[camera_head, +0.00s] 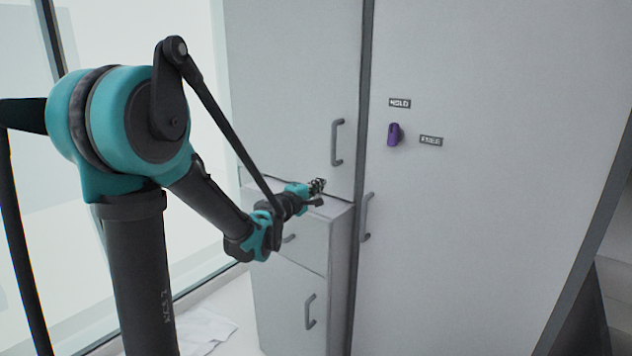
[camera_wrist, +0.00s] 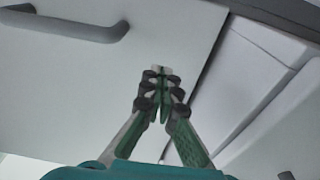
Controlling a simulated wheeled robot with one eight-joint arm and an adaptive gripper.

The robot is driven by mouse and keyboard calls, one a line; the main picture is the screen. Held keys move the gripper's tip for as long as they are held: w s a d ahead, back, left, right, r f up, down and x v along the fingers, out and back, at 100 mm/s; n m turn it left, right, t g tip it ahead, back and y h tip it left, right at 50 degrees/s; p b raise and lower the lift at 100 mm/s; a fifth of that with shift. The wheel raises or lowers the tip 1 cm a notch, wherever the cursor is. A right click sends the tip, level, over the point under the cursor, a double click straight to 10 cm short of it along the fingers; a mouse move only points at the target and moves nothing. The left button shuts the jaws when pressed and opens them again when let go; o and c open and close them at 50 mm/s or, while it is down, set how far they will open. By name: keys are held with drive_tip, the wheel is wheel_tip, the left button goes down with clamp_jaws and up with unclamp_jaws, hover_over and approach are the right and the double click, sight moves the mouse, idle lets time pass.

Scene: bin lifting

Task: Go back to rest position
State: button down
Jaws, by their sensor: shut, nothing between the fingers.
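My gripper (camera_head: 318,186) is at the end of my arm, over the top of a low grey cabinet (camera_head: 340,209) in the head view. In the wrist view my gripper (camera_wrist: 161,72) has its green-and-dark fingers brought together at the tips, with nothing between them. A pale door with a grey handle (camera_wrist: 75,24) lies beyond the fingers at the upper left. My arm reaches forward and down from its column; whether the fingertips touch the cabinet cannot be told.
A tall cabinet door with a handle (camera_head: 337,142) stands behind the gripper. To the right is a large pale door (camera_head: 480,230) with a purple knob (camera_head: 394,134) between HOLD (camera_head: 399,103) and FREE (camera_head: 431,141) labels. A glass wall is at left.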

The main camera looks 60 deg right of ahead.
drive_tip(key=s+a, duration=0.1)
drive_tip(key=s, duration=0.2)
drive_tip(key=s+a, duration=0.1)
drive_tip(key=shift+s+a, duration=0.3)
drive_tip(key=shift+a, duration=0.05)
